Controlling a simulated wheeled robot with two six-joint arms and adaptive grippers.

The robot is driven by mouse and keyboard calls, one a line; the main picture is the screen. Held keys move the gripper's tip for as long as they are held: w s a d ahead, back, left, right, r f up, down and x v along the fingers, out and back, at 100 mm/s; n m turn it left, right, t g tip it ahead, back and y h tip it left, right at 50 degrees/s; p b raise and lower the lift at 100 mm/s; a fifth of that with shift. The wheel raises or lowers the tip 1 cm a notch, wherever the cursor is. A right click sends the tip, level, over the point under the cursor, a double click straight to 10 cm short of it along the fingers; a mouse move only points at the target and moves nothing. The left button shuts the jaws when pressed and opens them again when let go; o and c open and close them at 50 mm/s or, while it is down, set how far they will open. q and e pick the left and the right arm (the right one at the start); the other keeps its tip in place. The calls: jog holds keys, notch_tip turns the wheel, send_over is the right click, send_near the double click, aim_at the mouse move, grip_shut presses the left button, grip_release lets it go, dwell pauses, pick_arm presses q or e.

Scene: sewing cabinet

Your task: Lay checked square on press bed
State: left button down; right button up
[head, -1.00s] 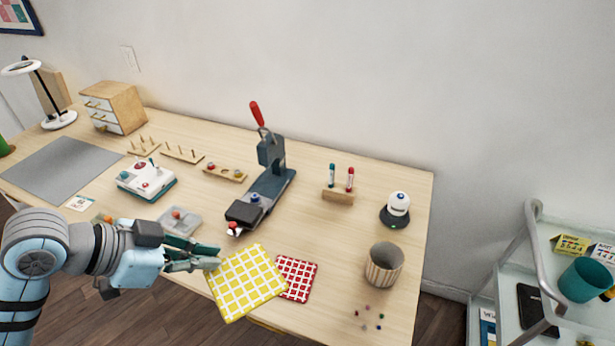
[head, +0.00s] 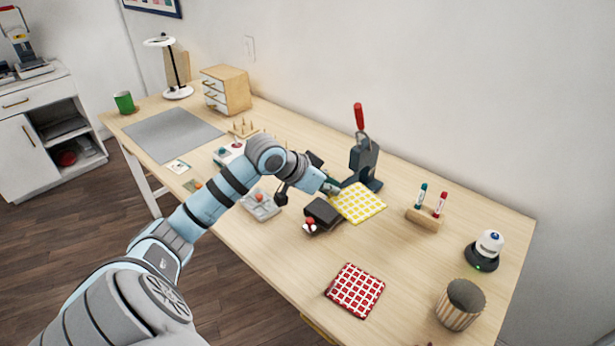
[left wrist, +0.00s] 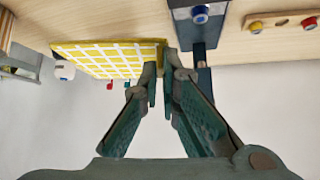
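A yellow-and-white checked square (head: 358,203) is in my left gripper (head: 333,187), held at its left edge and reaching out to the right, just right of the press block. My left gripper is shut on it; the fingers (left wrist: 159,85) close on its edge in the left wrist view, where the square (left wrist: 108,58) spreads left. The press (head: 364,162) has a red lever and a dark front block (head: 323,212); the square and arm hide much of its base. A red-and-white checked square (head: 355,290) lies on the table nearer the front. My right gripper is out of view.
A pen stand (head: 425,219), a white-domed device (head: 487,249) and a striped pot (head: 461,304) stand on the right of the table (head: 290,270). A grey tray (head: 260,207) sits left of the press. Table between the red square and pen stand is clear.

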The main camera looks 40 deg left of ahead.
aim_at(325, 211)
pick_arm(q)
jog(key=a+f+n, duration=0.1)
jog(key=a, duration=0.2)
jog(key=a+f+n+y, duration=0.1)
jog(key=a, duration=0.2)
jog(key=w+a+f+y, duration=0.1)
jog(key=a, duration=0.2)
jog(key=shift+w+f+n+b, duration=0.1)
jog(key=shift+f+n+b, duration=0.2)
jog(key=shift+n+b, duration=0.1)
notch_tip(325, 211, down, 5)
jog(key=b, duration=0.6)
jog(key=shift+a+r, duration=0.1)
jog(key=shift+r, duration=0.2)
jog(key=shift+p, duration=0.8)
jog(key=shift+f+p, duration=0.35)
jog(key=shift+p, duration=0.5)
dwell(0.5)
